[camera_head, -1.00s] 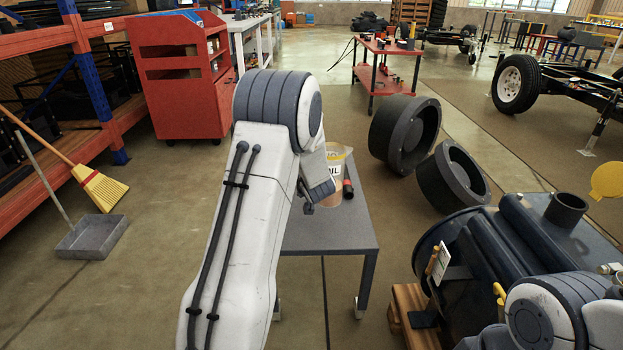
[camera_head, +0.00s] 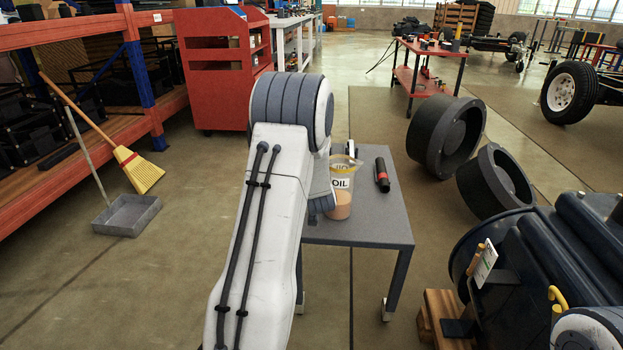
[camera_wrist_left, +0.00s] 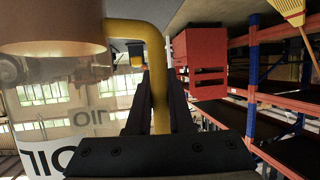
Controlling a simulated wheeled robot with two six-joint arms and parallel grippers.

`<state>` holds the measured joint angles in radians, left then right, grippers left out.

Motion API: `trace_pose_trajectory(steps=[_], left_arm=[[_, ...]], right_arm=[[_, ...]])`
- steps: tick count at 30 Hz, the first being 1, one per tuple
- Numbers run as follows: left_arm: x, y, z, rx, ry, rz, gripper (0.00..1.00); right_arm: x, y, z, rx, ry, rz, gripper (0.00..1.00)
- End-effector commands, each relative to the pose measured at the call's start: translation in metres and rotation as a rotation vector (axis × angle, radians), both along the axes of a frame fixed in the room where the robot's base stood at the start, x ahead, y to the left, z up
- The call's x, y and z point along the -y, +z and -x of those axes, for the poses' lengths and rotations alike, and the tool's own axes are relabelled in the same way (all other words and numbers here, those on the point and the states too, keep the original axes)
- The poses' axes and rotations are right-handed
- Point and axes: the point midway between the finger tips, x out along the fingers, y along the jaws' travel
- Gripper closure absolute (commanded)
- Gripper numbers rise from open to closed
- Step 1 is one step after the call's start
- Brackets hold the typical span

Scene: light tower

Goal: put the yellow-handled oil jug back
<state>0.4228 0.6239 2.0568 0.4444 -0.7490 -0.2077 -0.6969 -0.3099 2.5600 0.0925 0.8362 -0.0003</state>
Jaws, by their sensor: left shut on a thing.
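The oil jug (camera_head: 341,186) is a clear cup-like vessel with an "OIL" label, a yellow rim and amber liquid at the bottom. In the head view it is upright at the small grey table (camera_head: 376,228); I cannot tell whether its base touches the top. In the left wrist view the jug (camera_wrist_left: 55,95) fills the left side, with its yellow handle (camera_wrist_left: 157,60) between my left gripper's fingers (camera_wrist_left: 158,98). The left gripper is shut on that handle. My left forearm hides much of the hand in the head view. My right gripper is out of view.
A black and red cylindrical tool (camera_head: 382,175) lies on the table right of the jug. Two black wheel-like rings (camera_head: 446,138) stand behind on the right. A dark blue machine (camera_head: 545,260) is at the lower right. A red cabinet (camera_head: 215,70) stands at the back left.

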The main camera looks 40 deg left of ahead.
Motion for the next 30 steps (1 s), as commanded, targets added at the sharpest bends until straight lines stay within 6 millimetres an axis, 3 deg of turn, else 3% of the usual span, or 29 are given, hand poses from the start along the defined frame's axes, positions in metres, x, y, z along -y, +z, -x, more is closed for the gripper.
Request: trace_pose_trajectory(steps=[8, 9, 11, 24, 30], left_arm=[[0.000, -0.001, -0.001, 0.002, 0.000, -0.001, 1.00], [0.000, -0.002, 0.000, 0.000, 0.000, 0.000, 0.73], [0.000, -0.002, 0.000, 0.000, 0.000, 0.000, 0.51], [0.001, -0.004, 0.001, 0.000, 0.000, 0.000, 0.51], [0.026, 0.017, 0.027, -0.002, -0.001, 0.001, 0.51]], right_arm=[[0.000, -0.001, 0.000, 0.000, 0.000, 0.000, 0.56], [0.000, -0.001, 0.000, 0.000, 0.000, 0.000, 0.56], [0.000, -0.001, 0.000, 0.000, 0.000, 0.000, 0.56], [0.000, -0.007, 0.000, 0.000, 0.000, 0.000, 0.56], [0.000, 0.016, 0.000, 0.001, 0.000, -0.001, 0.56]])
